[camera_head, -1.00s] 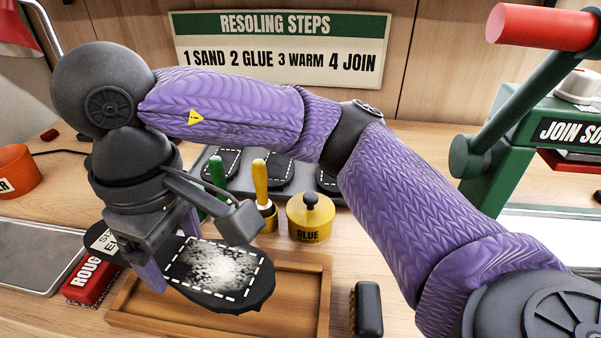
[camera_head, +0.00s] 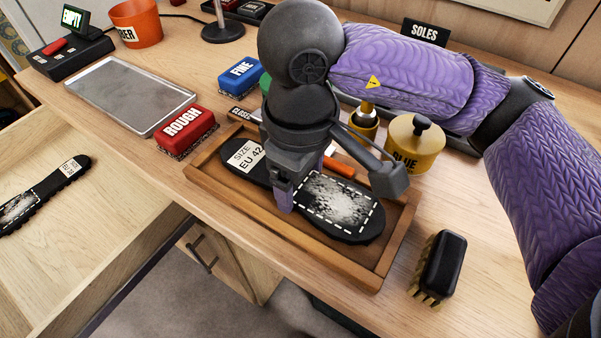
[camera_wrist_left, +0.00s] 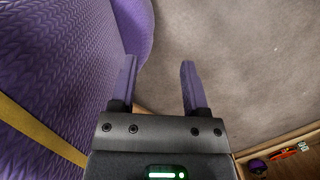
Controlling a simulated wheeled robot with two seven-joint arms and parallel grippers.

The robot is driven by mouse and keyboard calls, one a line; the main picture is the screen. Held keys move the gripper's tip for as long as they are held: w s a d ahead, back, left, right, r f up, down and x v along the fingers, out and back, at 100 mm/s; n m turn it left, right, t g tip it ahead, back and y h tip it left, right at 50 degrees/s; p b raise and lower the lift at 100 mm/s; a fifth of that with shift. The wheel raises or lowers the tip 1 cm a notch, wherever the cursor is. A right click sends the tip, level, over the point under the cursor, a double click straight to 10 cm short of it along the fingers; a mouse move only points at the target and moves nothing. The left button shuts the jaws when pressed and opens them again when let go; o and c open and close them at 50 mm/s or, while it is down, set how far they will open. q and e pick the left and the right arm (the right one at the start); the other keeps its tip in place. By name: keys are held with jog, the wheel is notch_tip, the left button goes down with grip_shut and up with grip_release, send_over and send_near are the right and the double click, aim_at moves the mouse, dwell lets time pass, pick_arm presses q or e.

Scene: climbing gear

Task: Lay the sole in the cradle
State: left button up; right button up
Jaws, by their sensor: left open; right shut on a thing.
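A black sole (camera_head: 370,224) with a "SIZE EU 42" label and a rough grey patch inside a dashed white outline is held by my right gripper (camera_head: 298,185). That gripper is shut on the sole's narrow middle. The sole lies roughly level within the outline of a shallow wooden tray (camera_head: 340,266), which may be the cradle. I cannot tell whether the sole touches its floor. Part of the sole is hidden behind the gripper. My left gripper (camera_wrist_left: 158,82) is open and empty above the grey floor in the left wrist view.
A red ROUGH block (camera_head: 187,130) and a blue FINE block (camera_head: 241,77) stand behind the tray. A glue pot (camera_head: 412,150) is behind right, a black brush (camera_head: 442,262) to the right. Another sole (camera_head: 45,194) lies on the left surface. A metal tray (camera_head: 130,92) is empty.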

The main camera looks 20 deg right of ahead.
jog(key=o, duration=1.1)
jog(key=shift+f, duration=0.1)
jog(key=shift+o, duration=0.8)
pick_arm(q)
jog(key=shift+s+d, duration=0.15)
jog(key=shift+s, duration=0.15)
pick_arm(e)
jog(key=shift+r, duration=0.25)
pick_arm(q)
jog(key=shift+t, duration=0.4)
jog(key=r+p, duration=0.1)
jog(key=w+r+p, duration=0.1)
jog(key=r+p, duration=0.1)
jog(key=w+r+p, duration=0.1)
jog(key=p, duration=0.1)
jog(key=shift+w+r, duration=0.1)
jog(key=shift+r, duration=0.15)
pick_arm(e)
notch_tip(320, 180, up, 12)
jog(key=shift+f, duration=0.1)
